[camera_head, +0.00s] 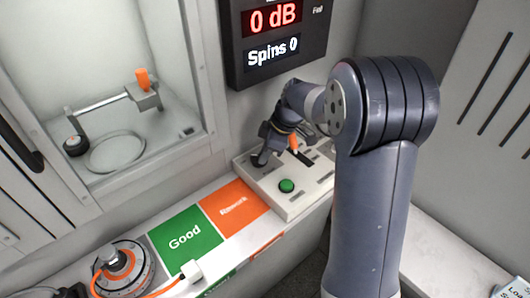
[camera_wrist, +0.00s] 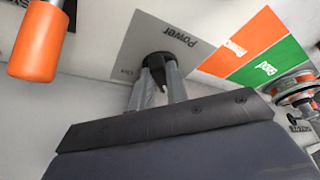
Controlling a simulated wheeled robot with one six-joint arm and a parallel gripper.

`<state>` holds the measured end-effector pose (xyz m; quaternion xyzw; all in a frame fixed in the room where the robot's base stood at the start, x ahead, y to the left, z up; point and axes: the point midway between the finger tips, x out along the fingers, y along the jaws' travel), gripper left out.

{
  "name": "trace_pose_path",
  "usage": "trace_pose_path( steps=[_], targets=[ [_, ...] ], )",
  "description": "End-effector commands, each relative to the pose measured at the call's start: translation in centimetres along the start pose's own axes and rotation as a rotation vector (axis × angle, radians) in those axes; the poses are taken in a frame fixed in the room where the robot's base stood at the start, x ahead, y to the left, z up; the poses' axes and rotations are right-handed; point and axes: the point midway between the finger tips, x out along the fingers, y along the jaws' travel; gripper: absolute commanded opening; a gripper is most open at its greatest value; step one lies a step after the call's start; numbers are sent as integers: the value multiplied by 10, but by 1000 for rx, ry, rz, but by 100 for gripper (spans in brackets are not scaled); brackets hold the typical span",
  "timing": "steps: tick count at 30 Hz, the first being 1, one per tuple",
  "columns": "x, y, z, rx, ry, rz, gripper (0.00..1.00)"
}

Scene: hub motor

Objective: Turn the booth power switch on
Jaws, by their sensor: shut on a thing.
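The booth power switch is a black rotary knob (camera_wrist: 157,60) on a grey plate marked "Power" (camera_wrist: 178,36) in the wrist view. My gripper (camera_wrist: 160,82) is shut on this knob, with one finger on each side. In the head view my gripper (camera_head: 261,154) reaches down to the left end of the pale control panel (camera_head: 250,176). There the gripper mostly hides the knob. The knob's exact pointer angle cannot be told.
An orange-handled lever (camera_head: 293,142) stands close right of my gripper; its orange grip (camera_wrist: 38,42) looms in the wrist view. A green button (camera_head: 286,186) is in front. Display (camera_head: 275,35) reads "0 dB", "Spins 0". A hub motor (camera_head: 123,265) sits front left, beyond the Good mat (camera_head: 186,240).

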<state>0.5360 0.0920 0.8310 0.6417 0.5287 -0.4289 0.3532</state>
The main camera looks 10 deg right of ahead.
Motion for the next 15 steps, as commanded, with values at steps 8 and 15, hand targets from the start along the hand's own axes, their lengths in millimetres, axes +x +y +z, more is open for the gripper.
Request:
trace_pose_path(
  steps=[8,15],
  targets=[
    [0,-1,0,32,0,14,0],
    [1,-4,0,154,0,65,0]
  ],
)
